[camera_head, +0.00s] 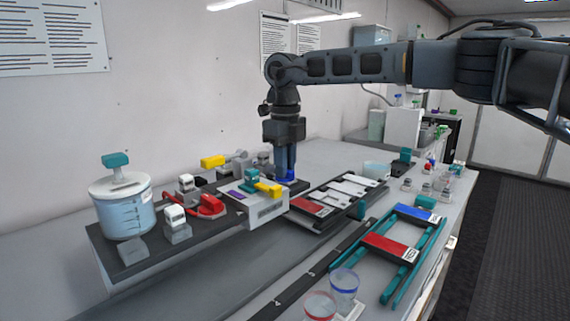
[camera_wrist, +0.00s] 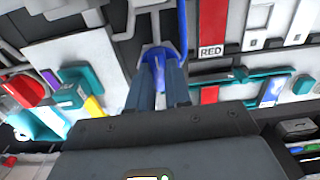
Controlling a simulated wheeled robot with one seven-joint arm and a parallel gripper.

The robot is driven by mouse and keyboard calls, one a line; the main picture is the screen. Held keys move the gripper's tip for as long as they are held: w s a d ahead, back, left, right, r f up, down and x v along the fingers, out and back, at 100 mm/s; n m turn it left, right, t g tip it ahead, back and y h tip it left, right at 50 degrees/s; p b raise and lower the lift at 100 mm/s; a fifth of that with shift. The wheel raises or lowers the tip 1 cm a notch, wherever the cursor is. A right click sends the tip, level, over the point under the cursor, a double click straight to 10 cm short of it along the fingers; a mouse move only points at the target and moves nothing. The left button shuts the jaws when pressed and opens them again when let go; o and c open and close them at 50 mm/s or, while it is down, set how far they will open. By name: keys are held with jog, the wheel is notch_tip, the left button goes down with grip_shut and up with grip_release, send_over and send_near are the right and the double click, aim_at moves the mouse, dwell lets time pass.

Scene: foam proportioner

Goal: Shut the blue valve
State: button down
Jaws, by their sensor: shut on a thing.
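The blue valve (camera_head: 290,178) sits at the back of the dark board, just right of the white box with the yellow handle. My gripper (camera_head: 286,172) points straight down over it, with its fingertips at the blue part. In the wrist view the blue valve (camera_wrist: 160,55) lies between the two fingertips of my gripper (camera_wrist: 159,72), which are closed on it. A long blue strip runs up from the valve in that view. The fingers hide part of the valve, so I cannot tell its exact angle.
A yellow handle (camera_head: 268,189) on the white box (camera_head: 262,209) and a red valve (camera_head: 208,205) are to the left.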

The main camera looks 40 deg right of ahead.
jog(key=shift+r, duration=0.1)
jog(key=c, duration=1.1)
grip_release()
jog(key=shift+o, duration=0.2)
notch_tip(320, 180, up, 8)
jog(key=shift+f+b, duration=0.15)
jog(key=shift+b, duration=0.2)
